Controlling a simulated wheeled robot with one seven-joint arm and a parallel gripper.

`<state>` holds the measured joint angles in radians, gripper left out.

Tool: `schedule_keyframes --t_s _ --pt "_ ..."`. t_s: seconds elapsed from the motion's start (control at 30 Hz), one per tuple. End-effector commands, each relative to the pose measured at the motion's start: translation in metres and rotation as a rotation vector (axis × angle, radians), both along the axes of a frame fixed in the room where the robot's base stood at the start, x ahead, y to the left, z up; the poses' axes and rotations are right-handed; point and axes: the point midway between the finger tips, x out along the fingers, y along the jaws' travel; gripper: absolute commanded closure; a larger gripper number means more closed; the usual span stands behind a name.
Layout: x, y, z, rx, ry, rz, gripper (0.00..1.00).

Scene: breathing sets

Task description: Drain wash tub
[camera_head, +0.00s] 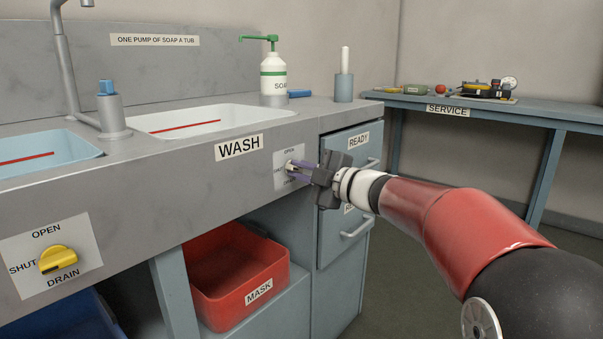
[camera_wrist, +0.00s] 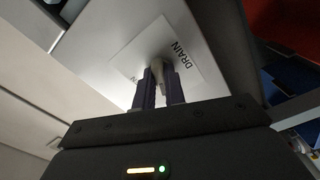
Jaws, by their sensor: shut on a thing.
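The white wash tub (camera_head: 240,116) is set in the grey counter above the WASH label (camera_head: 239,147), with a red line on its inside wall. Below its right end, a white plate (camera_head: 283,157) marked OPEN and DRAIN carries a small pale knob. My gripper (camera_head: 297,169) is at this plate, its purple fingers shut on the drain knob (camera_wrist: 158,72). In the wrist view, the fingers (camera_wrist: 159,88) stand on either side of the knob, close to the DRAIN lettering. The fingers hide part of the knob and plate, so its exact setting is hard to tell.
A second tub (camera_head: 45,150) at left has its own yellow knob (camera_head: 58,260). A red MASK bin (camera_head: 235,270) sits below the counter. A soap bottle (camera_head: 273,80) stands behind the wash tub.

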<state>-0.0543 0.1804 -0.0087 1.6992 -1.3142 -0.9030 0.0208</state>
Motion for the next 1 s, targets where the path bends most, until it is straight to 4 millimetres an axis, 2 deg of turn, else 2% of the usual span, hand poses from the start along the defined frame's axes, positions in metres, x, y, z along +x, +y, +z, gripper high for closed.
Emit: schedule_keyframes --t_s 0.3,0.33,0.5,0.8,1.0 --pt "0.000 0.000 -0.001 -0.002 0.002 0.000 1.00" --pt "0.000 0.000 -0.001 -0.002 0.002 0.000 0.86" --pt "0.000 0.000 -0.001 -0.001 0.002 0.000 0.66" --pt "-0.002 -0.003 0.000 0.000 0.001 -0.001 0.66" --pt "-0.019 -0.025 0.000 0.000 0.000 -0.003 0.66"
